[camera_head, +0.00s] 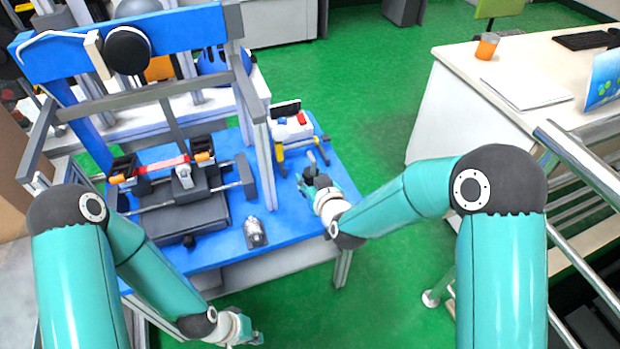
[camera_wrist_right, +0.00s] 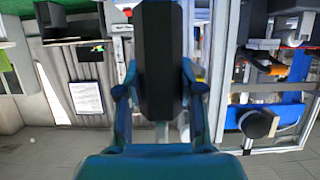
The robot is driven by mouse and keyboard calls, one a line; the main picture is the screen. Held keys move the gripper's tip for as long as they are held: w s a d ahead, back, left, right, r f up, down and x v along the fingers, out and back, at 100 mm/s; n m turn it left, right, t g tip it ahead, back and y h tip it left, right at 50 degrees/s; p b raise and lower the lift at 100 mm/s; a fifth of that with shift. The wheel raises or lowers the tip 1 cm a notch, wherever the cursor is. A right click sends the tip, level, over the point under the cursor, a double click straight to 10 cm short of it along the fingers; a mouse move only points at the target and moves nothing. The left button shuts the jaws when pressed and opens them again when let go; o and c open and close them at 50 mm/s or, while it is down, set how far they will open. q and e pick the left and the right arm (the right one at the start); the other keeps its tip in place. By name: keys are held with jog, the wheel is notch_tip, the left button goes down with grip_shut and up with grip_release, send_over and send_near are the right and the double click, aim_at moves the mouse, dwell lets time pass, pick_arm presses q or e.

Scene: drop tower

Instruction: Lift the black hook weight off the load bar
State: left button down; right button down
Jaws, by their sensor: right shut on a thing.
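My right gripper (camera_head: 312,178) is at the right edge of the blue table (camera_head: 285,240). In the right wrist view its fingers (camera_wrist_right: 160,95) are shut on a tall black block (camera_wrist_right: 160,50), which looks like the black hook weight. I cannot tell for sure which part is the load bar. My left gripper (camera_head: 252,338) hangs low in front of the table, and its fingers are too small to read.
A dark rig with a grey rod (camera_head: 150,207) and red strip (camera_head: 168,164) stands on the table under a blue beam (camera_head: 185,30). A control box (camera_head: 292,128) stands behind my right gripper. A white desk (camera_head: 450,100) is at right.

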aim_at(314, 172)
jog(key=shift+s+d+r+p, duration=0.1)
jog(key=shift+s+r+p, duration=0.2)
jog(key=shift+r, duration=0.5)
jog(key=shift+s+d+r+p, duration=0.1)
jog(key=shift+s+r+p, duration=0.15)
jog(key=shift+r, duration=0.5)
jog(key=shift+s+d+r+p, duration=0.1)
jog(key=shift+s+r+p, duration=0.2)
jog(key=shift+r, duration=0.5)
jog(key=shift+w, duration=0.1)
